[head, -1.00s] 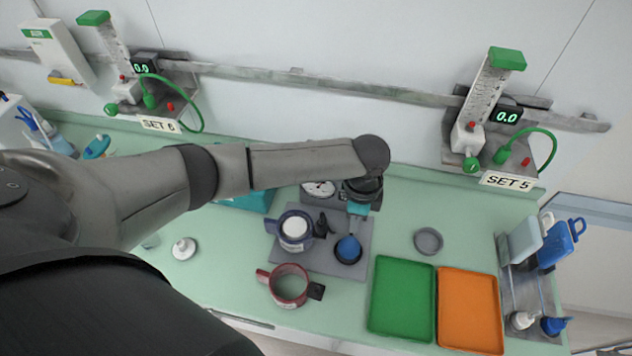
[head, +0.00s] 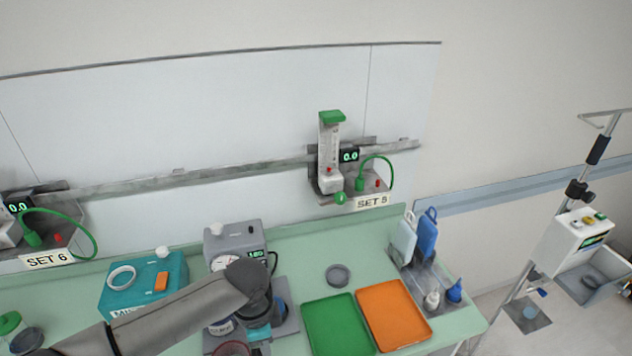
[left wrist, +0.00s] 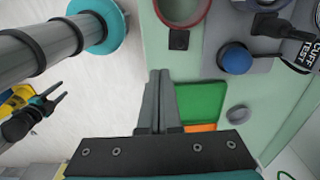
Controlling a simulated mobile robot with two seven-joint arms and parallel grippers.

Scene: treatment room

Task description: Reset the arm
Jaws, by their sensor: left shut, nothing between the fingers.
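My left arm comes in from the lower left of the head view and reaches over the counter. Its wrist is above the grey mat (head: 291,318) beside the green tray (head: 332,327), and it hides most of the gripper and part of the mat. In the left wrist view my left gripper (left wrist: 159,75) has its two fingers together with nothing between them. The fingertips appear beside the green tray (left wrist: 200,102) and the counter's front edge, apart from any object. My right gripper is not seen.
An orange tray (head: 395,312) lies right of the green one, with a grey round dish (head: 337,275) behind. A bottle rack (head: 428,280) stands at the counter's right end. A grey gauge device (head: 235,240) and teal box (head: 140,287) stand near the wall. A wheeled-pole device (head: 575,245) is right.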

